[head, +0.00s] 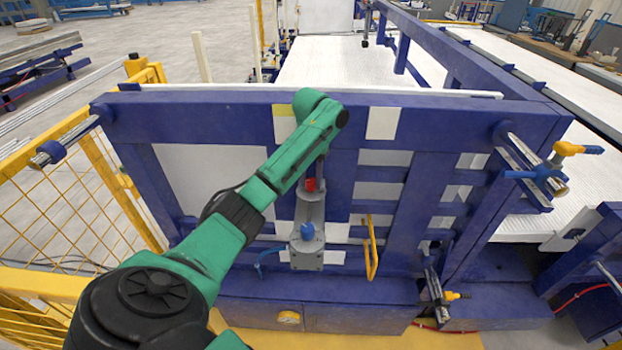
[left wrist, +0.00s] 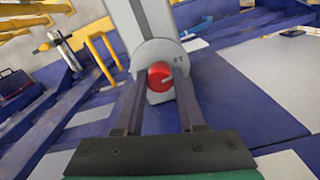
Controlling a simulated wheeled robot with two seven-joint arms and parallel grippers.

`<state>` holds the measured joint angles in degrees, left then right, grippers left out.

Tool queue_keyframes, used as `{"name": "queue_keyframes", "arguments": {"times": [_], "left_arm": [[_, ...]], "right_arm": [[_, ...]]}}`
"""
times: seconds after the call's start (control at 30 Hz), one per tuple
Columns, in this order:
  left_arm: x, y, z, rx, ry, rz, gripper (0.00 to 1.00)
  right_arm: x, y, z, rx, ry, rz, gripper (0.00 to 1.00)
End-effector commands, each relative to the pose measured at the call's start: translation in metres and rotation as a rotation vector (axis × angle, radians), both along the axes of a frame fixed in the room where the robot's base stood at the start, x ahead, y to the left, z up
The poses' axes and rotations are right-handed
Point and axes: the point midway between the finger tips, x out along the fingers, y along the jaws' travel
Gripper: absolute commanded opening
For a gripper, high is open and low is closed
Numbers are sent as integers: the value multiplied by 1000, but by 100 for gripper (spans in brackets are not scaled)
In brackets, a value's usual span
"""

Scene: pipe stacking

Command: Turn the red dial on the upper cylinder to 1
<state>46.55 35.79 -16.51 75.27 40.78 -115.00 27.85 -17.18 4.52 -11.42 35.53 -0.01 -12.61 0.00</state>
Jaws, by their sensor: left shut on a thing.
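The red dial (head: 311,185) is on the upper grey cylinder (head: 309,208), which is fixed to the blue frame. My left gripper (head: 318,176) reaches it from above. In the left wrist view the red dial (left wrist: 160,78) sits between the two dark fingers of my left gripper (left wrist: 158,74), which are shut on it. A white mark on the dial points right and slightly up. My right gripper is not in view.
A blue knob (head: 306,231) is on the grey unit (head: 307,254) below. A yellow handle (head: 371,248) stands to its right. The blue frame (head: 220,117) surrounds the cylinder, and a yellow mesh fence (head: 85,205) is at the left.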

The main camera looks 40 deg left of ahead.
Motion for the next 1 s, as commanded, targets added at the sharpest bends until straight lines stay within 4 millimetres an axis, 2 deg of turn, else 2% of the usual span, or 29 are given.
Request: {"name": "queue_keyframes", "arguments": {"times": [0.03, 0.07, 0.1, 0.47, 0.63, 0.8, 1.0], "left_arm": [[2, 2, 5, 4, -15, 4, 50], [2, 2, 5, 4, -15, 4, 62], [2, 2, 4, 4, -12, 4, 69], [1, 1, 6, 5, -7, 0, 69], [1, 4, 32, 9, -10, 2, 69], [2, 3, 77, 8, -13, 3, 69], [1, 2, 117, 4, -11, 4, 69]], "right_arm": [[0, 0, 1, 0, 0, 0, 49], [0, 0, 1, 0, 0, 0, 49], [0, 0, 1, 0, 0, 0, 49], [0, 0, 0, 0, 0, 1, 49], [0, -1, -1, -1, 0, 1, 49], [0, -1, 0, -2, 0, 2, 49], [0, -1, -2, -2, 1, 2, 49]]}}
